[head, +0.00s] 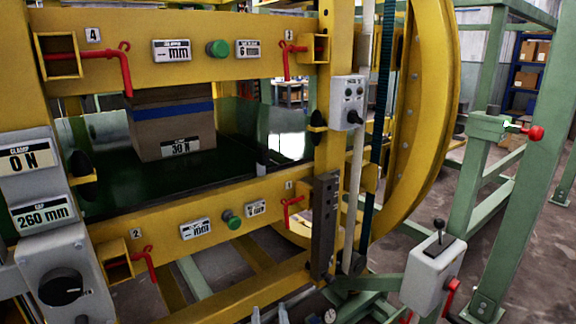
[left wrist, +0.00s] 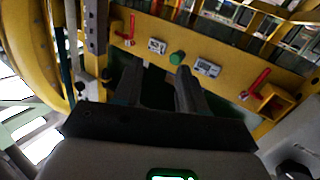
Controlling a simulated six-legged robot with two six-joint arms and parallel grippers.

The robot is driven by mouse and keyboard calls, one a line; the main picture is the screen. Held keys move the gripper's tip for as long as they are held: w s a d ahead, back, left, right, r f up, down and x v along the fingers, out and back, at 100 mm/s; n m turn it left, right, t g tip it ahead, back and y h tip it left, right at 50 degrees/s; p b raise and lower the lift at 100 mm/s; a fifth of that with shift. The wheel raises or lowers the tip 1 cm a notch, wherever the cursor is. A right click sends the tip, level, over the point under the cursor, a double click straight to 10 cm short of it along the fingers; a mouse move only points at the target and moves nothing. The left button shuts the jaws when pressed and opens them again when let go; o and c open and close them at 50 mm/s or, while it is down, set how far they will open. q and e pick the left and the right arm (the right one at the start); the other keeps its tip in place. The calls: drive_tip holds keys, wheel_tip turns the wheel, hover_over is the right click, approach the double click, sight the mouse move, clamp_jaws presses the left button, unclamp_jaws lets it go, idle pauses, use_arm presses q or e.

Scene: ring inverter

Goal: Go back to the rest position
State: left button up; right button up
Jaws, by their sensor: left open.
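My left gripper (head: 268,314) shows only as two small fingertips at the bottom edge of the head view, in front of the yellow lower beam (head: 205,225) of the ring inverter. In the left wrist view the left gripper (left wrist: 157,82) has its two dark fingers apart with nothing between them. The fingers point toward the yellow beam and its green button (left wrist: 178,58), apart from them as far as I can tell. My right gripper is in neither view.
A brown box (head: 172,135) with a blue band sits on the dark green platform (head: 110,190) between the yellow beams. Red handles (head: 292,212) stick out from the beams. A grey lever box (head: 432,270) and green posts (head: 505,160) stand at the right.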

use_arm(q)
drive_tip(key=w+a+f+g+y, duration=0.2)
drive_tip(key=a+f+g, duration=0.1)
drive_tip(key=a+f, duration=0.65)
drive_tip(key=s+a+f+g+h, duration=0.1)
drive_tip(key=s+a+f+g, duration=0.15)
drive_tip(key=f, duration=0.55)
drive_tip(key=s+a+f+g+h, duration=0.1)
drive_tip(key=s+a+f+g, duration=0.2)
drive_tip(key=f, duration=0.4)
drive_tip(key=s+f+g+h, duration=0.3)
drive_tip(key=s+f, duration=0.5)
drive_tip(key=s+d+f+g+h, duration=0.1)
drive_tip(key=s+d+g+h, duration=0.35)
drive_tip(key=s, duration=0.75)
wheel_tip(320, 180, up, 14)
drive_tip(key=d+y+p, duration=0.1)
drive_tip(key=d+p, duration=0.1)
drive_tip(key=p, duration=1.3)
drive_tip(key=shift+w+g, duration=0.2)
drive_tip(key=shift+g, duration=0.2)
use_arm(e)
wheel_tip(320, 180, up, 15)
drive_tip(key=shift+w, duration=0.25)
use_arm(q)
drive_tip(key=shift+w+f, duration=0.1)
drive_tip(key=shift+f, duration=0.05)
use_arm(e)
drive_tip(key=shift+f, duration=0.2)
